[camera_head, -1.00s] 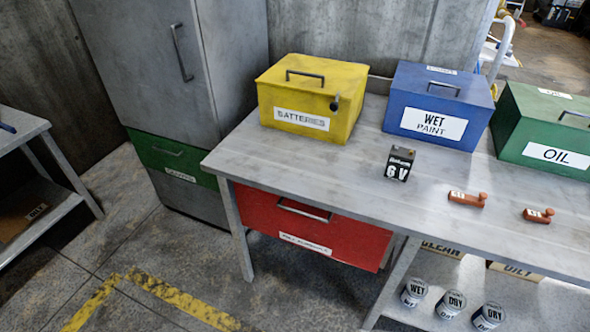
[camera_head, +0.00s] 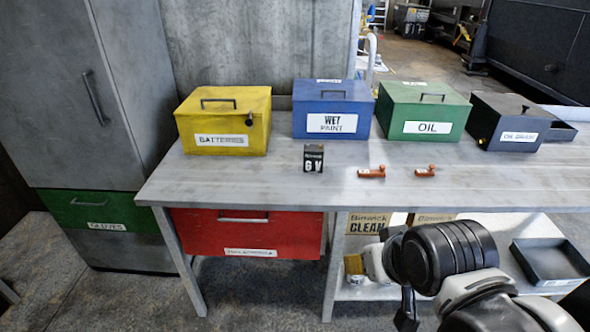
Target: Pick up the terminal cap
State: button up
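Two small red-brown pieces with raised round knobs lie on the grey bench top, and they look like the terminal caps. The left terminal cap (camera_head: 372,173) is right of the black 6 V battery (camera_head: 314,159). The right terminal cap (camera_head: 426,171) lies in front of the green OIL box. My arm is in the lower right, below and in front of the bench, well apart from both caps. A dark part at its end (camera_head: 405,311) may be my gripper. Its fingers cannot be made out.
Yellow BATTERIES (camera_head: 225,120), blue WET PAINT (camera_head: 332,108), green OIL (camera_head: 422,109) and dark (camera_head: 510,121) boxes line the bench's back. A red drawer (camera_head: 247,233) is below left. A shelf below holds a dark tray (camera_head: 549,262). The bench front is clear.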

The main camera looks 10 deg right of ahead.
aim_at(430, 172)
jog(key=i+l+z, duration=0.2)
jog(key=z, duration=0.65)
